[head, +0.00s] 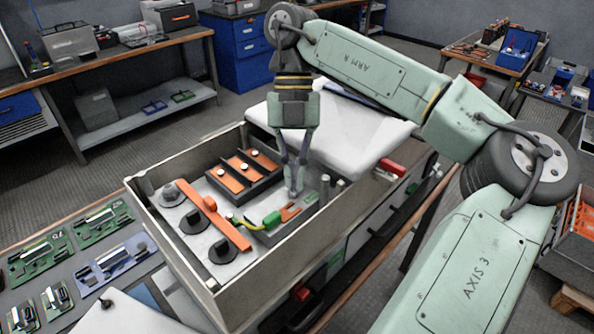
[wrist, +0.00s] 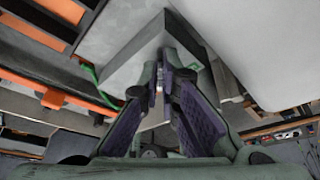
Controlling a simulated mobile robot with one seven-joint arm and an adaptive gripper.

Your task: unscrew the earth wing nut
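My gripper (head: 294,186) points down into an open-topped grey case (head: 170,235), at the right part of its inside. Its two fingers come close together at the tips, over a small grey fitting there. In the wrist view the fingertips (wrist: 159,86) nearly meet, with a thin light and reddish strip between them. The earth wing nut cannot be made out clearly; the fingertips hide that spot. I cannot tell whether they grip it. A green-and-yellow lead with a green end (head: 272,219) and an orange-red piece (head: 290,211) lie just left of and below the fingertips.
Inside the case are an orange bar (head: 213,213), black-capped round terminals (head: 222,249) and a dark block with orange strips (head: 243,172). Short grey posts (head: 325,186) stand right of my gripper. The case walls surround it. A white cover (head: 350,135) lies behind.

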